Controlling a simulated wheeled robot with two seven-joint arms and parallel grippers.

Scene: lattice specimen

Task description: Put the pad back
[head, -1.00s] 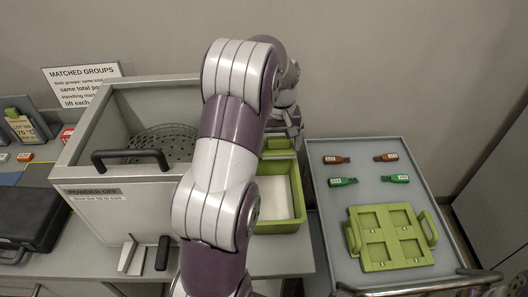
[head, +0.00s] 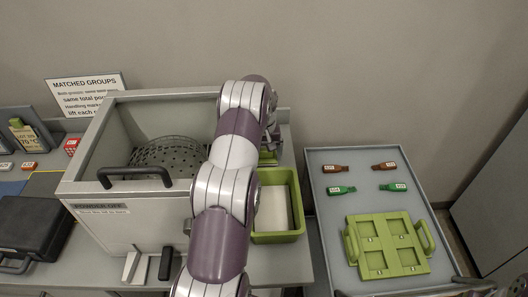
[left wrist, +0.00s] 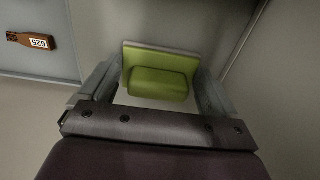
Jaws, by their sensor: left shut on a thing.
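My left gripper (head: 268,146) is at the back of the counter, just behind the green bin, largely hidden by my own arm. In the left wrist view its fingers (left wrist: 155,88) are shut on a green block (left wrist: 158,85) that has a flat green plate with a grey edge behind it. I cannot tell for certain that this is the pad. Some of the green shows in the head view (head: 268,158). The green bin (head: 296,205) is open and has a white bottom or sheet (head: 275,208) inside.
An open grey box (head: 120,195) with a perforated drum (head: 168,160) stands left of the bin. On the right, a grey trolley top (head: 325,240) holds a green four-pocket tray (head: 397,245) and several brown and green tagged pieces (head: 341,190). A black case (head: 35,220) lies far left.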

